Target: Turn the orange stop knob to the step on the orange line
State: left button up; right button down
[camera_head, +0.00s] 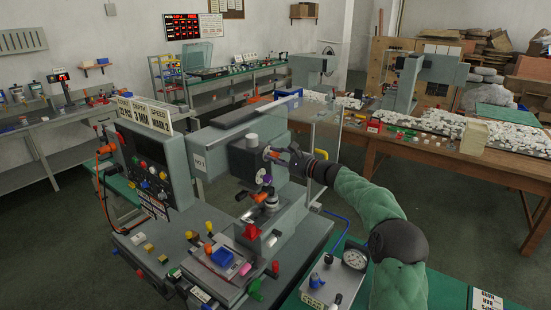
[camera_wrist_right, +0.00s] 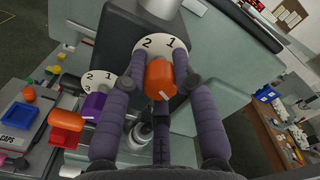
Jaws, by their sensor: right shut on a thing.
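The orange stop knob (camera_wrist_right: 160,78) sits on a white dial (camera_wrist_right: 147,44) marked 2 and 1 on the machine's dark grey head. A pale mark shows on the knob's near end. My right gripper (camera_wrist_right: 160,74) is shut on this knob, with one finger on each side. In the head view my right gripper (camera_head: 272,154) reaches the machine head from the right, and little of the knob shows there. The step and the orange line cannot be made out. My left gripper is not in view.
A purple knob (camera_wrist_right: 94,106) on a second numbered dial (camera_wrist_right: 101,80) is close to the left finger. A clear panel (camera_head: 325,135) stands beside my right arm.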

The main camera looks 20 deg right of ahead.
jog(key=shift+r, duration=0.25)
jog(key=c, duration=1)
grip_release()
jog(key=shift+s+a, duration=0.1)
jog(key=shift+a, duration=0.05)
jog(key=shift+f, duration=0.1)
jog(key=v, duration=1.2)
